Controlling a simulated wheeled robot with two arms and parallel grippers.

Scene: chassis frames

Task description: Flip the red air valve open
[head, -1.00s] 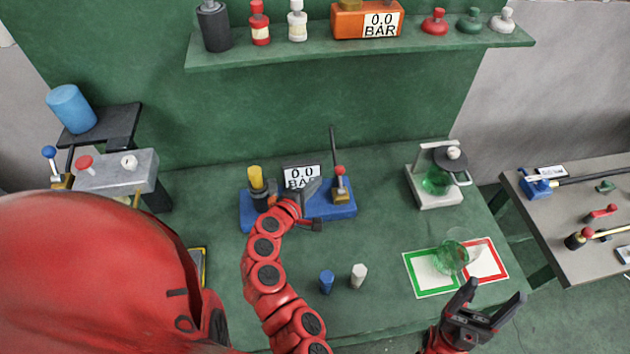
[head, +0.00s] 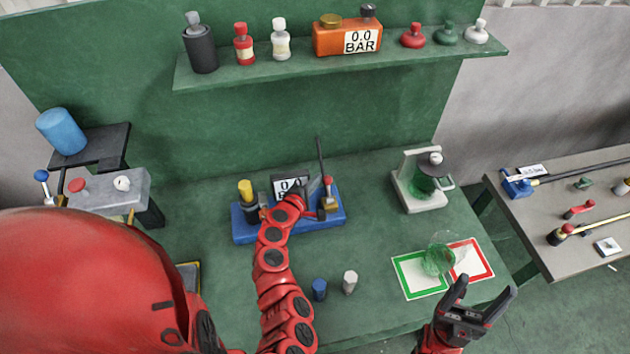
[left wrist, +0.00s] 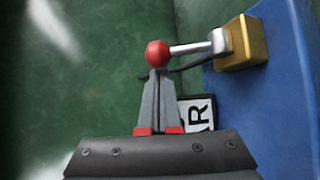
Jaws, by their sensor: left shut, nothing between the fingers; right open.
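The air valve has a brass block (head: 329,203) on the right part of a blue base (head: 243,231), with a lever that stands up to a red ball (head: 327,181). In the left wrist view the lever (left wrist: 190,48) runs from the brass block (left wrist: 243,42) to the red ball (left wrist: 158,53). My left gripper (head: 316,192) is shut and empty. Its tips (left wrist: 158,72) are right at the ball, at its left side in the head view; I cannot tell if they touch. My right gripper (head: 487,288) is open and empty at the bench's front right.
A gauge (head: 291,186) and a yellow-topped cylinder (head: 247,192) stand on the blue base. Blue (head: 319,289) and white (head: 350,282) pegs stand in front. A green flask (head: 438,260) sits on the green-and-red card (head: 420,290). A shelf (head: 200,80) runs above.

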